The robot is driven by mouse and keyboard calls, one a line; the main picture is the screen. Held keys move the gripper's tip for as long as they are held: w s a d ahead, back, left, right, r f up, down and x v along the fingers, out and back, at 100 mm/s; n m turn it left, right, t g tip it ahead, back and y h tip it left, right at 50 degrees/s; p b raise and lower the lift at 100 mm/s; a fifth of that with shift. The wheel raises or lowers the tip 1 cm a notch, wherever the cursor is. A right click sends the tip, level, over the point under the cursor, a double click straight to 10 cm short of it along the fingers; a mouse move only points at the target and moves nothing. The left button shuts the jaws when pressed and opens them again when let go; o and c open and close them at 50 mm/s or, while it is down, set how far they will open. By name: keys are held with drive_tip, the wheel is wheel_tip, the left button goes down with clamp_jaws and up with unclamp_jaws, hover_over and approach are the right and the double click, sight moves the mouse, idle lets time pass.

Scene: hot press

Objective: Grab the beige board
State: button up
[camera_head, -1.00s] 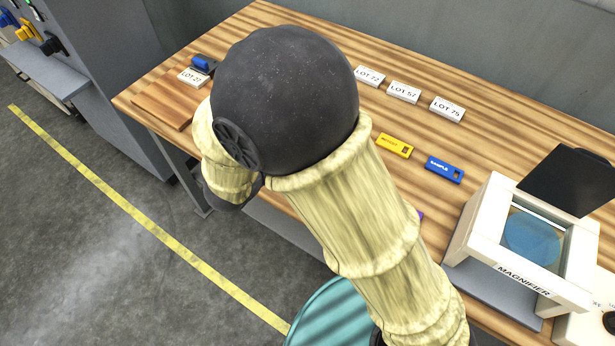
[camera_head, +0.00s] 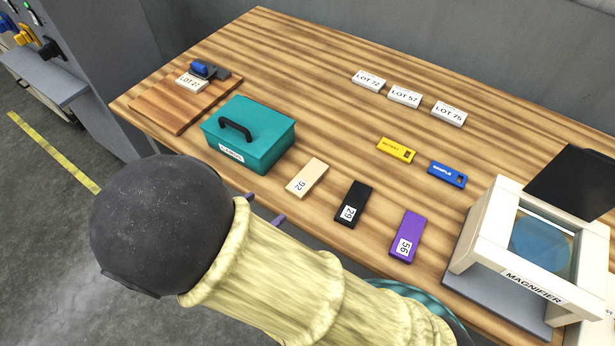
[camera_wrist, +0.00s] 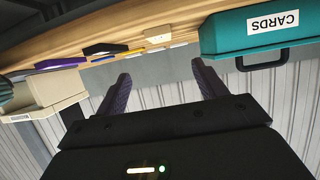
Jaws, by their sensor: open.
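A teal CARDS box (camera_head: 256,130) stands close left of the beige board. A black board (camera_head: 353,203) and a purple board (camera_head: 405,236) lie to its right. The magnifier (camera_head: 530,250) stands further right. The table middle behind is largely clear.

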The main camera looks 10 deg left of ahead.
approach(307, 177)
drive_tip(key=x, duration=0.3)
drive_tip(key=shift+s, duration=0.1)
drive_tip(key=shift+f, duration=0.1)
drive_tip(key=x, duration=0.5)
idle(0.3)
drive_tip(key=shift+c, duration=0.4)
drive_tip(key=c, duration=1)
